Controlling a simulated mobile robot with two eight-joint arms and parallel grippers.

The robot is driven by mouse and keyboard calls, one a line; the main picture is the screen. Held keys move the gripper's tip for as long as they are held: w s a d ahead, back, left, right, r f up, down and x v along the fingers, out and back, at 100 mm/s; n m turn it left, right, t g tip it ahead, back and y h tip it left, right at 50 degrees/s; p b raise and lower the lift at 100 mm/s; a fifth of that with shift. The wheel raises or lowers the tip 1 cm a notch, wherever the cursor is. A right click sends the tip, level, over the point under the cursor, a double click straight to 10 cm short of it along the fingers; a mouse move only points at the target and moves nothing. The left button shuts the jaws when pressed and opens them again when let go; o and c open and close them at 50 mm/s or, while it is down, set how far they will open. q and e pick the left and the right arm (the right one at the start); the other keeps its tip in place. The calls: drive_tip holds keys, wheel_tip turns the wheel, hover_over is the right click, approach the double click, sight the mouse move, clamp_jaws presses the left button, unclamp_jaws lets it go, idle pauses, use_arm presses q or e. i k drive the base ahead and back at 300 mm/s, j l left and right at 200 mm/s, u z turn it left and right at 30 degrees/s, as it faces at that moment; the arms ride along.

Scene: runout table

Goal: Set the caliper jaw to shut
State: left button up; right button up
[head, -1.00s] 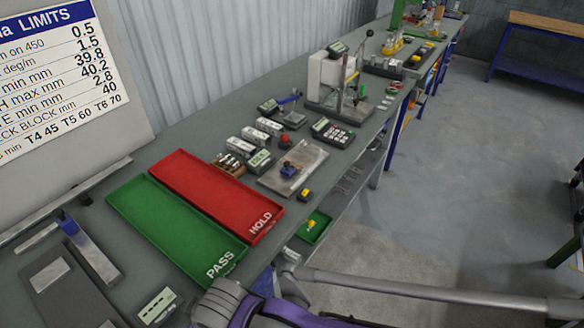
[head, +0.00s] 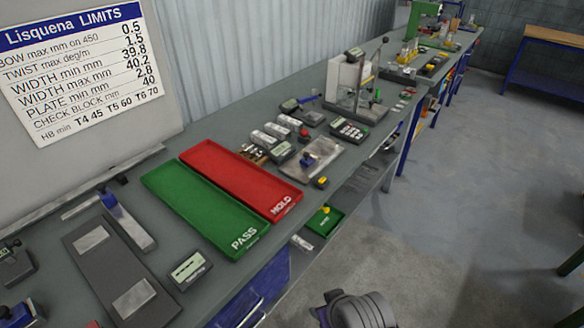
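I cannot make out the caliper or its jaw for certain. A blue-and-silver tool (head: 128,220) lies at the left of the table, beside a dark plate with two pale blocks (head: 110,270). A dark device with a display and a blue part (head: 299,104) lies farther back, too small to tell its parts. Neither gripper is in view; only a grey and purple piece of my arm shows at the bottom edge.
A green PASS tray (head: 190,209) and a red HOLD tray (head: 238,172) lie side by side on the grey table (head: 208,118). A boxed display (head: 190,270) stands near the front edge. A limits board (head: 85,75) stands at the left. The floor at right is mostly clear.

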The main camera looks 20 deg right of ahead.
sight(308, 159)
drive_tip(key=i+z, duration=0.15)
drive_tip(key=z, duration=0.25)
drive_tip(key=i+z, duration=0.15)
drive_tip(key=z, duration=0.25)
drive_tip(key=l, duration=0.1)
